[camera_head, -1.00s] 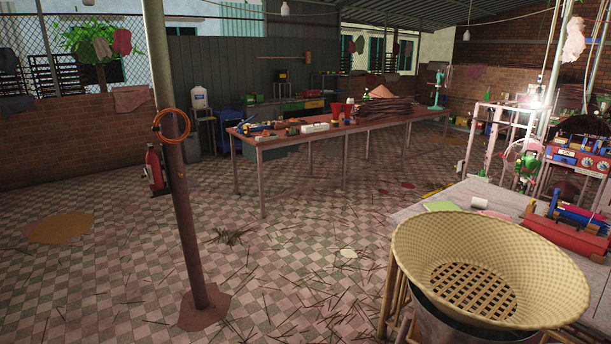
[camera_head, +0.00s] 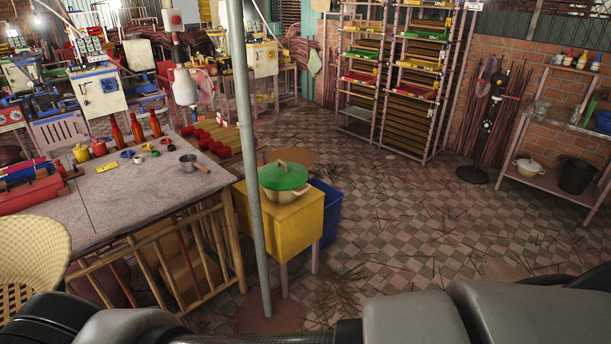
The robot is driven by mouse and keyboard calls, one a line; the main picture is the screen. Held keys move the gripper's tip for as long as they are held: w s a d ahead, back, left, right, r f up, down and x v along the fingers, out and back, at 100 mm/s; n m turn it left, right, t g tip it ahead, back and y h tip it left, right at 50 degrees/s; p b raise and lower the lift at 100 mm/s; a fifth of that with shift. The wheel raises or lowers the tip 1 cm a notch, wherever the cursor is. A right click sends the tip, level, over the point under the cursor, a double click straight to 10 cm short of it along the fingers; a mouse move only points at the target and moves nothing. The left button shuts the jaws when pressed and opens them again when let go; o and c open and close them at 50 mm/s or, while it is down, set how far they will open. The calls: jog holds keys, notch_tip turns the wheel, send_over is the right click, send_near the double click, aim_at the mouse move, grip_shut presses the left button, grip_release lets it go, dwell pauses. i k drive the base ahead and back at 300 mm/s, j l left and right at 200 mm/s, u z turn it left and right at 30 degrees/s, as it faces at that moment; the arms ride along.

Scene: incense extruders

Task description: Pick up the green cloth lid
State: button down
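A round green lid (camera_head: 285,174) with a brown handle on top covers a cream pot (camera_head: 287,195). Whether the lid is cloth I cannot tell. The pot stands on a yellow stand (camera_head: 294,229) in the middle of the view, just behind and right of a thin grey pole. Dark and grey parts of my own arm cross the bottom of the view. My gripper is not in view, so its state and its distance from the lid are not shown.
A grey pole (camera_head: 248,150) rises in front of the yellow stand. A blue bin (camera_head: 326,208) is beside it. A cluttered table (camera_head: 140,205) and a woven basket (camera_head: 32,250) are at left. Shelves (camera_head: 405,85) stand behind. The tiled floor (camera_head: 430,225) at right is mostly open, with scattered sticks.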

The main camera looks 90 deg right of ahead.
aim_at(281, 176)
jog(key=z, duration=2.7)
jog(key=i+l, duration=0.2)
jog(key=i, duration=0.3)
jog(key=i+l+u, duration=0.1)
jog(key=i+l, duration=0.15)
jog(key=i, duration=0.25)
jog(key=i+l, duration=0.25)
jog(key=i, duration=0.25)
jog(key=i+l, duration=0.25)
jog(key=i, duration=0.25)
jog(key=i+l+u, duration=0.1)
jog(key=i+l, duration=0.15)
jog(key=i, duration=0.25)
jog(key=i+l, duration=0.3)
jog(key=i, duration=0.2)
jog(key=u, duration=0.05)
